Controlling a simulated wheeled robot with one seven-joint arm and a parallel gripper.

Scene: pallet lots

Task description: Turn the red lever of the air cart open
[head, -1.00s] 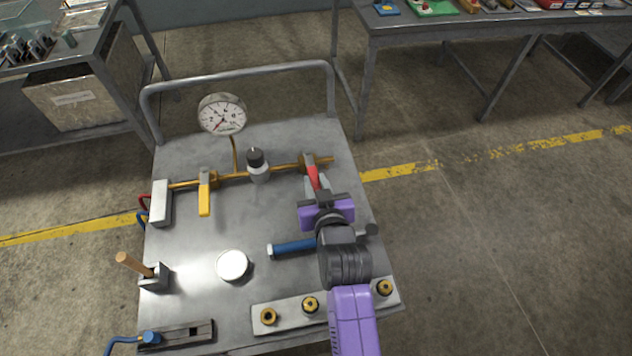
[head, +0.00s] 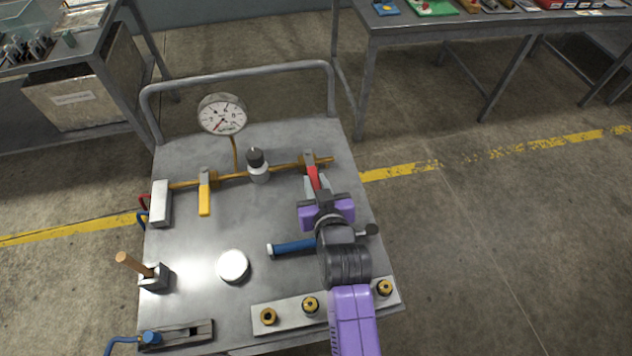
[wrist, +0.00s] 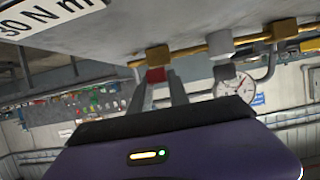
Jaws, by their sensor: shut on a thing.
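The red lever (head: 313,174) is on the brass valve (head: 309,160) at the right end of the brass pipe on the metal air cart (head: 200,260). It points toward the cart's front, across the pipe. My gripper (head: 317,184) is shut on the red lever, its fingers on both sides of it. In the wrist view the red lever (wrist: 156,75) shows between the fingertips, under the brass valve (wrist: 158,55). The fingers hide part of the lever.
A yellow lever (head: 204,195) is on the same pipe to the left. A pressure gauge (head: 222,115) stands behind the pipe, and a black-capped regulator (head: 257,165) is between the levers. A blue-handled tool (head: 292,247) lies beside my wrist. A workbench (head: 440,40) stands behind.

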